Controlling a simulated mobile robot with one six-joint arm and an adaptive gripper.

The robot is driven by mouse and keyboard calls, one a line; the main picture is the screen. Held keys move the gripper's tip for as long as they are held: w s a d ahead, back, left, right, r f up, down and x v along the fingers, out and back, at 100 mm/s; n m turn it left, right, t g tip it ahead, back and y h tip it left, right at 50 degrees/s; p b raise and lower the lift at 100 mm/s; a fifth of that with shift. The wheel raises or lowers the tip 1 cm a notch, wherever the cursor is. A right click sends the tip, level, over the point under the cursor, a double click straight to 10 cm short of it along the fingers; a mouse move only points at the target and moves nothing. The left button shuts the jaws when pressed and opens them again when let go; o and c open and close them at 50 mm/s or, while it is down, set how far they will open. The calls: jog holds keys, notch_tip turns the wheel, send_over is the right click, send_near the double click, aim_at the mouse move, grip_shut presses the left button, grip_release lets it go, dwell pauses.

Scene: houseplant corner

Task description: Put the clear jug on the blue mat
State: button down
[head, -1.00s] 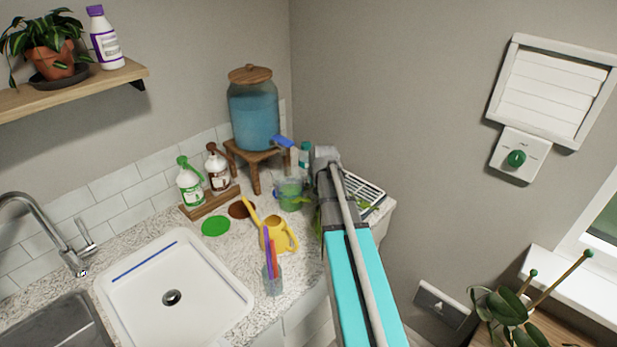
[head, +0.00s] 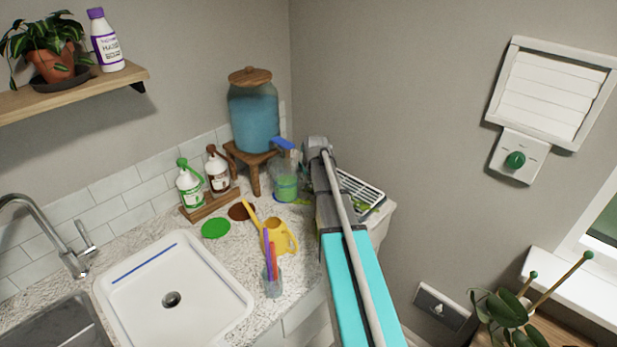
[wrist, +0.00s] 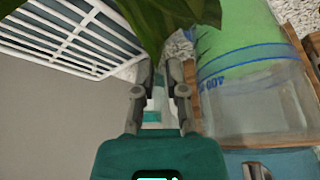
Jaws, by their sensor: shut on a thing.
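The clear jug (head: 286,172) has green contents in its lower part and stands at the back right of the counter. In the wrist view, the jug (wrist: 250,90) fills the right side with blue markings and appears upside down. My gripper (wrist: 160,90) is closed beside its body, on what looks like its clear handle. In the head view, my gripper (head: 318,150) is just right of the jug, partly hidden by my arm. Whether the jug's base touches the counter is unclear.
A blue-filled dispenser (head: 253,112) stands on a wooden stool behind. A yellow watering can (head: 280,237), a green mat (head: 215,227) and a brown mat (head: 241,210) lie nearby. A white rack (head: 362,190) is at right. Leaves (wrist: 165,20) overhang the wrist view.

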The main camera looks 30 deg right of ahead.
jog(key=w, duration=0.2)
jog(key=shift+w+d, duration=0.25)
jog(key=shift+w, duration=0.1)
jog(key=shift+s+f+b, duration=0.25)
jog(key=shift+f+b, duration=0.35)
jog(key=shift+b, duration=0.05)
jog(key=c, duration=0.7)
grip_release()
jog(key=p+v, duration=1.1)
jog(key=v, duration=0.1)
jog(key=shift+s, duration=0.1)
dwell(0.6)
